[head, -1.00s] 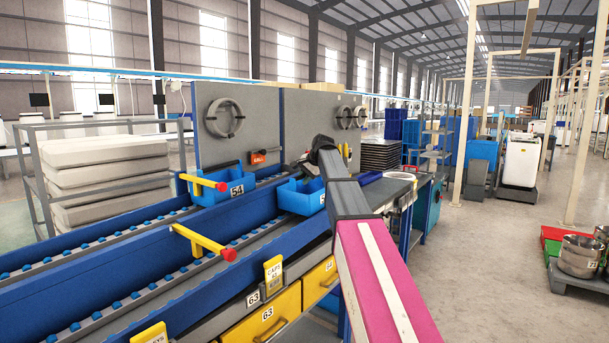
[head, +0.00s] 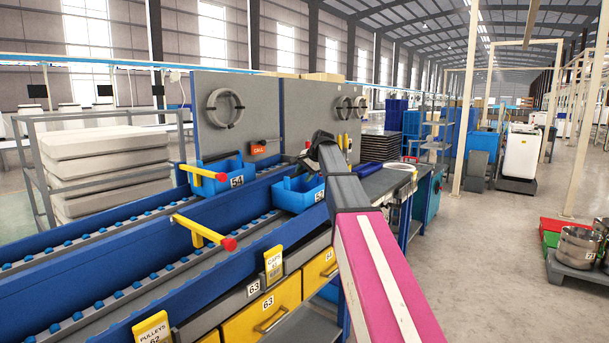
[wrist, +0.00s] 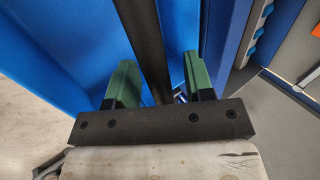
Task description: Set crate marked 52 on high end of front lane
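A blue crate (head: 293,196) is at the right end of the lanes in the head view, behind my arm. Its label starts with 5; the second digit is hidden, so I cannot tell whether it reads 52. The front lane (head: 160,285) is a blue-sided roller track with a yellow, red-tipped bar (head: 205,232) over it. Which end is high is not clear. In the wrist view my gripper (wrist: 161,78) has its green fingers apart on either side of a dark strip, with blue crate walls (wrist: 70,40) around. No clear grip shows. My arm hides the fingers in the head view.
A crate marked 54 (head: 222,174) stands at the back lane by another yellow bar (head: 204,178). A grey panel (head: 236,120) rises behind. Yellow drawers (head: 262,318) sit below the front lane. The floor at right (head: 490,270) is open, with pots on a pallet (head: 578,270).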

